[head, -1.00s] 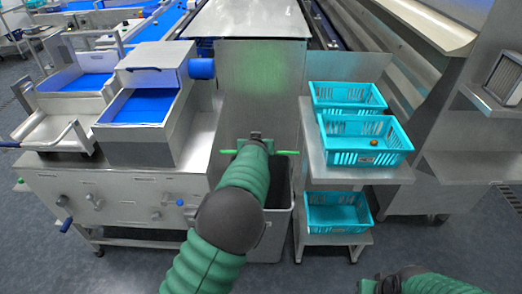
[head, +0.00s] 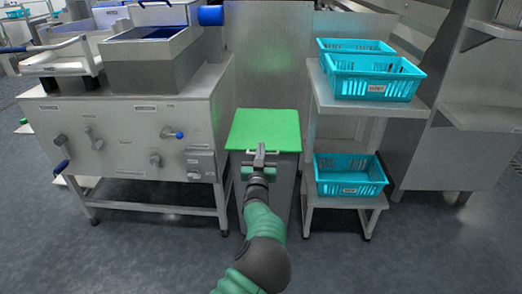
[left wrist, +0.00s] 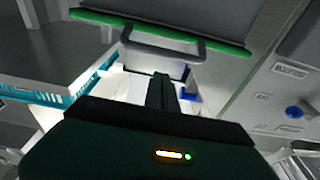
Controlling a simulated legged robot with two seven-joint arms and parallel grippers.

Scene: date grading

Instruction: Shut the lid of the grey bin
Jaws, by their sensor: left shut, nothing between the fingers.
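The green lid (head: 263,128) lies across the top of the grey bin (head: 285,185) and looks flat; I cannot tell if any gap is left at its rim. My left gripper (head: 260,152) is shut and empty at the lid's front edge, partly hiding it. I cannot tell whether it touches the lid. In the left wrist view, the lid's green edge (left wrist: 165,33) and a grey handle (left wrist: 165,45) show beyond my shut fingers (left wrist: 162,90). The bin's inside is hidden. My right gripper is not in view.
A steel machine with knobs (head: 130,140) stands close on the left of the bin. A steel stand (head: 395,110) on the right bears teal crates (head: 372,88), with another teal crate (head: 350,187) on its lower shelf. Open floor lies in front.

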